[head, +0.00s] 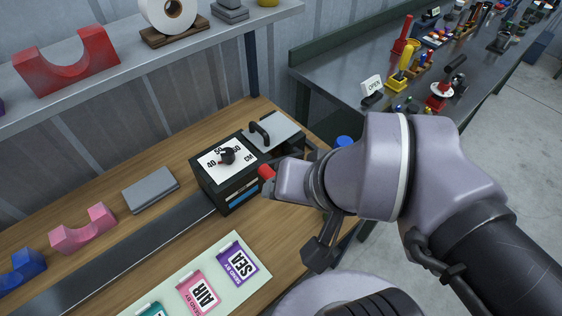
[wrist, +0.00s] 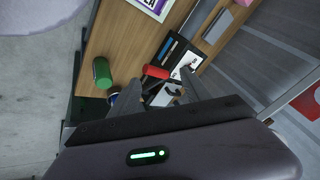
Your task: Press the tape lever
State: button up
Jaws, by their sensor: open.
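The tape machine (head: 232,178) is a black box on the wooden bench, with a white dial plate marked in CM and a black pointer knob (head: 228,155). A grey cover with a black handle (head: 260,133) is at its back right. The lever's red grip (head: 266,172) shows at the machine's right side; it also shows in the wrist view (wrist: 156,72). My gripper (wrist: 158,87) is open and empty, with the red grip just beyond and between its fingertips in the picture. I cannot tell whether they touch. My arm hides the machine's right side in the head view.
A green cylinder (wrist: 102,72) stands near the gripper in the wrist view. A mat with labels (head: 200,280) lies in front of the machine. A grey block (head: 150,190) and pink cradle (head: 84,230) are left. A shelf (head: 130,50) hangs behind.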

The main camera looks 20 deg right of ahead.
jog(key=shift+c, duration=0.3)
jog(key=shift+r, duration=0.15)
jog(key=c, duration=0.3)
jog(key=w+r+p, duration=0.1)
jog(key=p, duration=0.1)
jog(key=w+r+n+g+p, duration=0.1)
jog(key=w+r+p, duration=0.1)
jog(key=p, duration=0.1)
jog(key=w+d+r+n+p, duration=0.1)
jog(key=w+r+p, duration=0.1)
jog(key=shift+w+g, duration=0.2)
jog(key=shift+g, duration=0.2)
grip_shut()
jog(key=w+d+f+n+g+p, duration=0.2)
jog(key=w+n+p, duration=0.1)
jog(key=w+p, duration=0.2)
jog(key=w+d+f+n+g+p, duration=0.2)
jog(key=w+f+n+g+p, duration=0.1)
jog(key=w+p, duration=0.3)
jog(key=shift+w+n+y+p, duration=0.25)
jog(key=shift+n+p, duration=0.35)
jog(key=shift+p, duration=0.75)
jog(key=shift+s, duration=0.1)
